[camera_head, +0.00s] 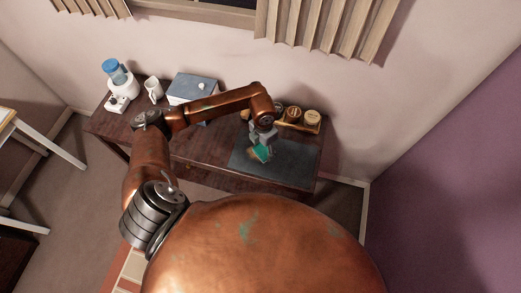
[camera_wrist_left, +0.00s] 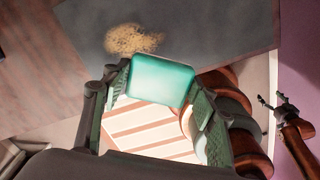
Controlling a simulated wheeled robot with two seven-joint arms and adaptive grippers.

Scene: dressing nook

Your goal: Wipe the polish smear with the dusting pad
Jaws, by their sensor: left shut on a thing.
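My left gripper (camera_head: 262,147) is shut on the teal dusting pad (camera_head: 258,153), above the dark grey mat on the dresser. In the left wrist view the pad (camera_wrist_left: 162,80) sits between the two fingertips of the left gripper (camera_wrist_left: 160,92). The polish smear (camera_wrist_left: 134,39) is a tan, grainy patch on the grey mat (camera_wrist_left: 205,30), just beyond the pad in that view. Whether the pad touches the mat is not clear. In the head view I cannot make out the smear clearly. My right gripper (camera_wrist_left: 275,103) shows small at the right of the wrist view, fingers apart and empty.
The mat (camera_head: 290,165) lies on the right of the dark wooden dresser (camera_head: 215,143). Behind it stands a wooden rack with round jars (camera_head: 293,114).

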